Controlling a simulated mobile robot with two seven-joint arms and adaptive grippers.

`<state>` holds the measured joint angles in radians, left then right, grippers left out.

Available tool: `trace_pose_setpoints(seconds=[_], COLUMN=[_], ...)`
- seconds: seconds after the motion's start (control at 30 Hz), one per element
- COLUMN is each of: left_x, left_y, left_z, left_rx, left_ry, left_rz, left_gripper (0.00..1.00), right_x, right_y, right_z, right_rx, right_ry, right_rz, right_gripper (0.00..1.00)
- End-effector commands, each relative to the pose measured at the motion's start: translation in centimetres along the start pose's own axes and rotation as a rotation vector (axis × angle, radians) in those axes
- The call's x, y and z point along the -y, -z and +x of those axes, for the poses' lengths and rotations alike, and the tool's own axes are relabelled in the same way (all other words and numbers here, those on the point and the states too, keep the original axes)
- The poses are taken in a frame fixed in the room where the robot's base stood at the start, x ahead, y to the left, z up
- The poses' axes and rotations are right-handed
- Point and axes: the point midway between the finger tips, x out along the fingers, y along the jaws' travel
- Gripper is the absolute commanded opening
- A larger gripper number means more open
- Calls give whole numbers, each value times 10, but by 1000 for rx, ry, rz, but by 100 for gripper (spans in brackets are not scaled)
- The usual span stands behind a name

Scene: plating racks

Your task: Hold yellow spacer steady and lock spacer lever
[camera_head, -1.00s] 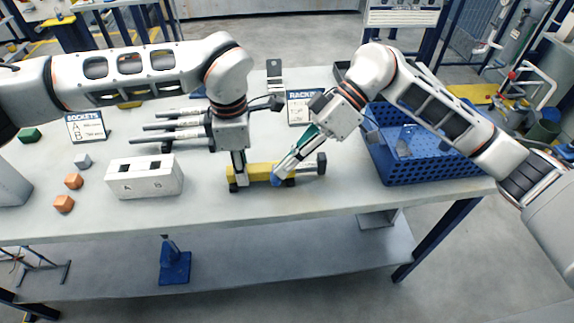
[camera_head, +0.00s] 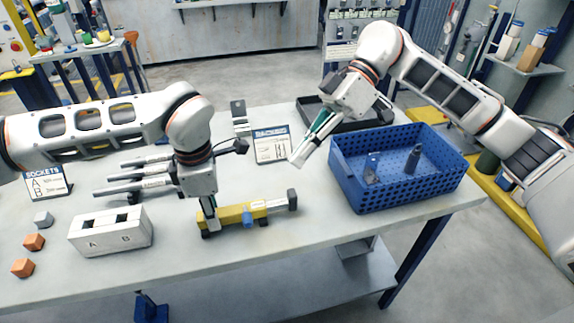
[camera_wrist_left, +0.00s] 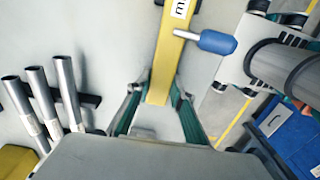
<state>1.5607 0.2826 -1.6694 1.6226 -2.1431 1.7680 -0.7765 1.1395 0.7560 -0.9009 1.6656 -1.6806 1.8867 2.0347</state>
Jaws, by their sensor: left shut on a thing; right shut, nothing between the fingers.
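The yellow spacer (camera_head: 232,214) lies on the table. My left gripper (camera_head: 209,222) is shut on its left end from above; in the left wrist view the yellow bar (camera_wrist_left: 163,65) runs between the green-lined fingers (camera_wrist_left: 157,108). The spacer lever has a blue handle (camera_head: 247,218), seen at the middle of the spacer's near side. In the left wrist view the handle (camera_wrist_left: 217,43) sticks out sideways from the bar on a thin metal rod. My right gripper (camera_head: 300,158) is shut and empty, above the table behind and right of the spacer, apart from the lever.
A blue perforated crate (camera_head: 345,180) stands right of the spacer, close to my right gripper. A white A/B socket block (camera_head: 112,244) stands to the left. Several grey rods (camera_head: 140,176) lie behind my left gripper. A sign (camera_head: 271,148) and black tray (camera_head: 310,112) are farther back.

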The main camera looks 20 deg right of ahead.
Motion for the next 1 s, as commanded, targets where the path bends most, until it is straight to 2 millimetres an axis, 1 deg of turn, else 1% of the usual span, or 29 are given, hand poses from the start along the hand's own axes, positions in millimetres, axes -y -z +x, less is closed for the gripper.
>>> trace_pose_setpoints(seconds=[0.1,0.3,0.33,0.4,0.77,0.87,0.97,1.0], left_x=[0,1,1,1,0,-1,-1,-1], left_y=[0,1,1,1,0,0,0,0], left_z=[1,1,1,1,-1,-8,-23,-31], left_rx=[-1,-2,-2,-2,-1,0,0,0], left_ry=[2,2,2,2,0,-2,-3,-5], left_rz=[0,0,0,0,0,0,0,1], left_gripper=[0,0,24,41,41,41,41,41], right_x=[1,1,1,0,0,0,0,0], right_y=[0,0,0,0,0,0,0,0], right_z=[-3,-3,-3,-3,-3,-3,-3,-3], right_rx=[1,0,0,0,0,0,0,0], right_ry=[1,1,1,1,1,1,1,1], right_rz=[0,0,0,0,0,0,0,0], right_gripper=[0,0,0,0,0,0,0,0])
